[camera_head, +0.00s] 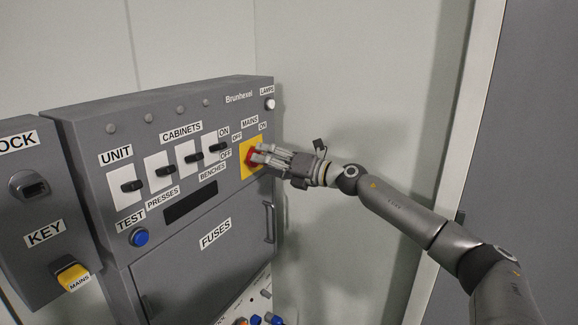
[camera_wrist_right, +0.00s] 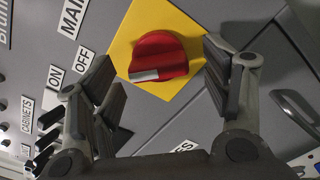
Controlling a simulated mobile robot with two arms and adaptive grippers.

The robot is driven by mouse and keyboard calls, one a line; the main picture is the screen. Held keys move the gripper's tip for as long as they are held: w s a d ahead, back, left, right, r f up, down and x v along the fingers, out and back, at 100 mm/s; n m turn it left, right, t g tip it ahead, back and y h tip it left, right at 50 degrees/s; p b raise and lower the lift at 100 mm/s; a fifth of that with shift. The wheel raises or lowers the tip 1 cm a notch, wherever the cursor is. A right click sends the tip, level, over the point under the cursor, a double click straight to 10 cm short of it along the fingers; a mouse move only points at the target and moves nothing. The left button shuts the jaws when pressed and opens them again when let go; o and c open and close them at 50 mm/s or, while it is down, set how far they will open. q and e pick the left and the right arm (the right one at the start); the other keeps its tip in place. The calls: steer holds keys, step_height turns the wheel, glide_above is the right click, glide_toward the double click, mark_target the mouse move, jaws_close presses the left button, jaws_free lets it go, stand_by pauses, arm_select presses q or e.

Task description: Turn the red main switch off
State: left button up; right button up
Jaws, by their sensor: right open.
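The red main switch (camera_wrist_right: 160,57) is a round rotary knob with a pale grey mark on a yellow plate (camera_wrist_right: 124,47), labelled MAINS with ON and OFF. In the head view the red switch (camera_head: 252,158) shows at the right of the grey cabinet, partly hidden behind my right gripper (camera_head: 262,154). In the right wrist view my right gripper (camera_wrist_right: 165,85) is open, with its fingers on either side of the knob's lower part. I cannot tell whether the fingers touch the knob. My left gripper is not in view.
Black toggle switches (camera_head: 163,171) labelled CABINETS, a blue TEST button (camera_head: 139,237) and a FUSES door (camera_head: 205,262) with a handle (camera_head: 268,222) are on the same cabinet. A KEY box (camera_head: 40,200) stands at left. A bare wall (camera_head: 370,90) lies to the right.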

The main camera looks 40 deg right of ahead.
steer(key=v, duration=1.1)
steer(key=shift+s, duration=0.15)
stand_by(0.7)
stand_by(0.5)
steer(key=shift+d+f, duration=0.1)
